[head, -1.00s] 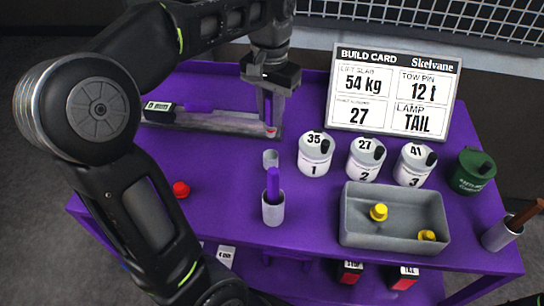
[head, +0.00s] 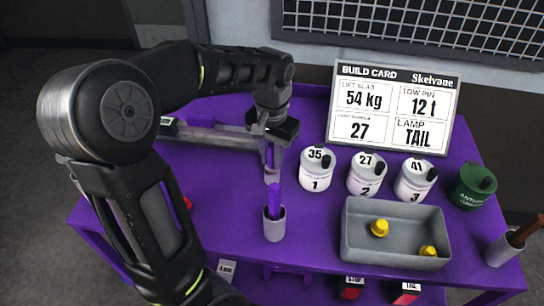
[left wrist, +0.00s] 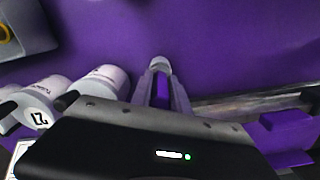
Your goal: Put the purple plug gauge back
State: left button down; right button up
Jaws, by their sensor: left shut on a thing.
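I cannot tell how deep the gauge is in the cup. My right gripper is not in view.
White numbered tubs (head: 317,170) stand close to the right of my left gripper. A grey tray (head: 345,240) with yellow knobs, a green tub (head: 473,187) and the build card (head: 393,105) are farther right. A grey bar (head: 215,137) lies to the left.

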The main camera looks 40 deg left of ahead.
pick_arm(q)
jog(key=shift+f, duration=0.2)
jog(key=shift+f, duration=0.35)
jog(key=c, duration=1.3)
grip_release()
jog(key=shift+o, duration=0.2)
jog(key=shift+r, duration=0.2)
